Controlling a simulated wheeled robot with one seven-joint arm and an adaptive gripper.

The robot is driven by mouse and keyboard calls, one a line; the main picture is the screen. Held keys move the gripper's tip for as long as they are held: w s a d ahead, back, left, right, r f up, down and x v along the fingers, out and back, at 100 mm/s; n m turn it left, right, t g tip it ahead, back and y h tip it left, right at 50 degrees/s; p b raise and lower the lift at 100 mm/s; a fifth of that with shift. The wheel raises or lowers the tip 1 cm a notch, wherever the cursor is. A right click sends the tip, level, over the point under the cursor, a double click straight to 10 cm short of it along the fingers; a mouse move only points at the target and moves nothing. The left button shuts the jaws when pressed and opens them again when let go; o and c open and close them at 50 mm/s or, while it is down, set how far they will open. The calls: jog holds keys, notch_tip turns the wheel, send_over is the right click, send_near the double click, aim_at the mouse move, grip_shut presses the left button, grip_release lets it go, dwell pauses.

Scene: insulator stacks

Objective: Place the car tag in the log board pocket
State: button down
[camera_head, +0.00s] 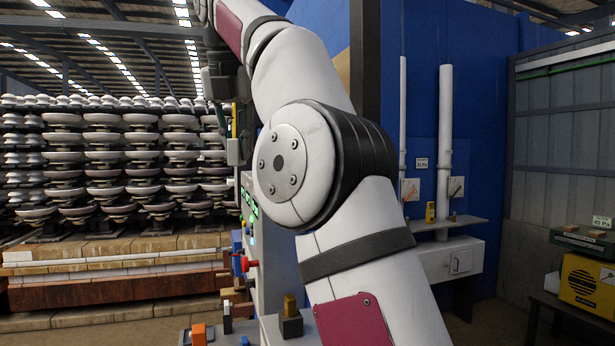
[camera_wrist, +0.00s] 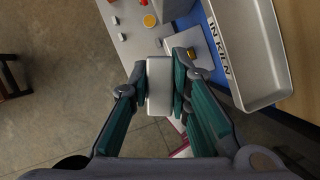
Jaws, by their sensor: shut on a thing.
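My gripper (camera_wrist: 160,78) is shut on a pale grey, box-shaped piece in the wrist view, which I take to be the car tag (camera_wrist: 160,95). Its two teal-and-grey fingers press on its left and right sides. A pale open tray-like holder (camera_wrist: 254,95) lies to the right of the gripper, apart from the held piece. A label reading "IN KILN" (camera_wrist: 219,48) runs along its left side. I cannot tell whether this holder is the log board pocket.
A grey console (camera_head: 273,250) with a red knob (camera_head: 249,263) stands below the gripper, partly behind my arm. Insulator stacks (camera_head: 100,165) fill the left. A wall shelf (camera_head: 446,222) and a yellow case (camera_head: 588,283) are at right. Bare floor (camera_wrist: 60,90) shows left in the wrist view.

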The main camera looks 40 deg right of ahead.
jog(key=s+d+p, duration=0.1)
jog(key=s+d, duration=0.1)
jog(key=d, duration=0.1)
jog(key=s+d, duration=0.3)
jog(key=s+d+f+p, duration=0.1)
jog(key=s+d, duration=0.2)
jog(key=shift+d+p, duration=0.1)
jog(key=shift+p, duration=0.2)
jog(key=shift+s+d+f, duration=0.2)
jog(key=shift+s+d, duration=0.15)
jog(key=shift+d, duration=0.15)
jog(key=shift+s+d+f+p, duration=0.2)
jog(key=shift+f+p, duration=0.2)
jog(key=shift+f, duration=0.35)
jog(key=shift+s+d+f+p, duration=0.2)
jog(key=shift+f+p, duration=0.2)
jog(key=shift+f, duration=0.3)
jog(key=shift+w+f, duration=0.1)
jog(key=shift+f, duration=0.3)
jog(key=c, duration=1.9)
grip_release()
jog(key=shift+f, duration=0.1)
jog(key=shift+o, duration=0.6)
